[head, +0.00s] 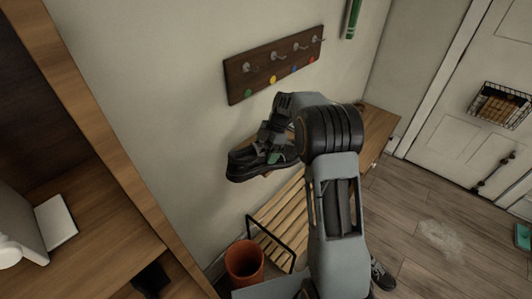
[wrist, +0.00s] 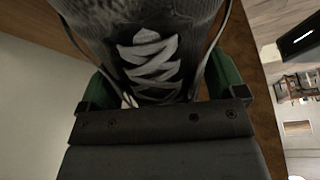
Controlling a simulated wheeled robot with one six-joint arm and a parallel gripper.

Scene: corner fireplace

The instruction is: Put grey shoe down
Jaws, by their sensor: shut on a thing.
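The grey shoe (head: 247,163) is dark with pale laces and is held in my gripper (head: 271,155), in front of the wall below the hook board. In the wrist view the laced upper of the shoe (wrist: 150,60) lies between the green finger pads of my gripper (wrist: 160,92). The gripper is shut on it. In the head view the shoe appears above and left of the slatted rack, with its toe to the left. My arm hides part of the wooden bench top (head: 380,122) behind it. I cannot tell whether the sole touches anything.
The slatted rack (head: 280,215) stands below, with an orange bucket (head: 245,262) beside it. The hook board (head: 275,64) is on the wall. Another shoe (head: 382,274) lies on the floor right of my arm. A wooden cabinet (head: 110,120) fills the left. Floor at right is mostly clear.

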